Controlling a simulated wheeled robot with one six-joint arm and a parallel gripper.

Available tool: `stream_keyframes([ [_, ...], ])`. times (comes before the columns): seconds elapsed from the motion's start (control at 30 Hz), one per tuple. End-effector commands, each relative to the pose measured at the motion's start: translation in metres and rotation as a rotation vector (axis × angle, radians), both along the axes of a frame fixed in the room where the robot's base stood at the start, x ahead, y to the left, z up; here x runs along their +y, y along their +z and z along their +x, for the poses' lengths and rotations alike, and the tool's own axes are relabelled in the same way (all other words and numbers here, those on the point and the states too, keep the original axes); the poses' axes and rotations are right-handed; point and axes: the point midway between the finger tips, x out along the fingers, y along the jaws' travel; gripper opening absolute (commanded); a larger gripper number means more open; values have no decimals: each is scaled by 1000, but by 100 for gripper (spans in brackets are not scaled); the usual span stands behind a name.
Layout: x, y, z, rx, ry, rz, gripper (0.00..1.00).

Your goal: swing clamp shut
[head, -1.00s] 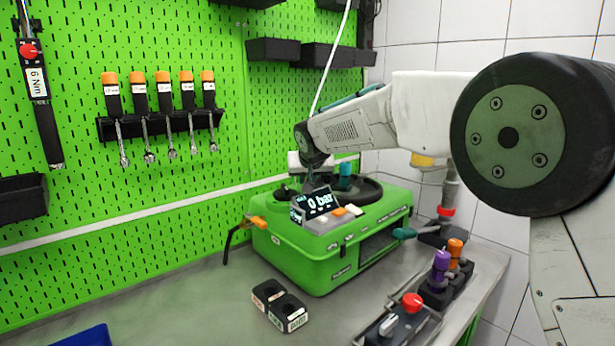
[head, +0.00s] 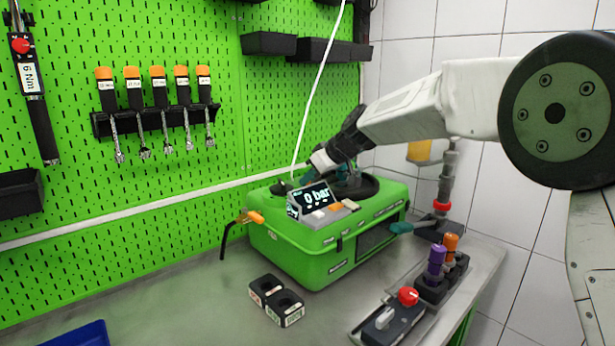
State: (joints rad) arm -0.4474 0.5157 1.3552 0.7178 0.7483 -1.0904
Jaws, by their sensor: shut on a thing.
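The green pump testbench (head: 318,262) stands on the grey table. Its display (head: 314,196) reads 0 bar. A dark round rim (head: 366,187) is on its top, behind the display. The clamp appears to be the small teal part (head: 342,172) at that rim, but my arm and the display hide much of it. My gripper (head: 312,175) reaches down over the top of the testbench, just behind the display. It is shut on a small teal part, seemingly the clamp; the fingertips are small and partly hidden.
A control box with a red knob (head: 408,297) and holders with purple and orange fittings (head: 436,263) stand at right. A white hose (head: 322,75) hangs close to my gripper. The left front table is mostly clear.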

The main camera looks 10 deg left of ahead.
Motion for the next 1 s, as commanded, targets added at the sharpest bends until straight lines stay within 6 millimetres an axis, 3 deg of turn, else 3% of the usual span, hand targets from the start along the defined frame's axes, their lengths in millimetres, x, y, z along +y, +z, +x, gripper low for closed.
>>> stream_keyframes([
  [0.7, -5, -1, 0, -2, 71, -3, 0],
  [0.73, -5, -1, 0, -2, 71, -3, 21],
  [0.8, -5, -1, 0, -2, 72, -3, 38],
  [1.0, -3, 0, -1, -2, 74, -2, 38],
])
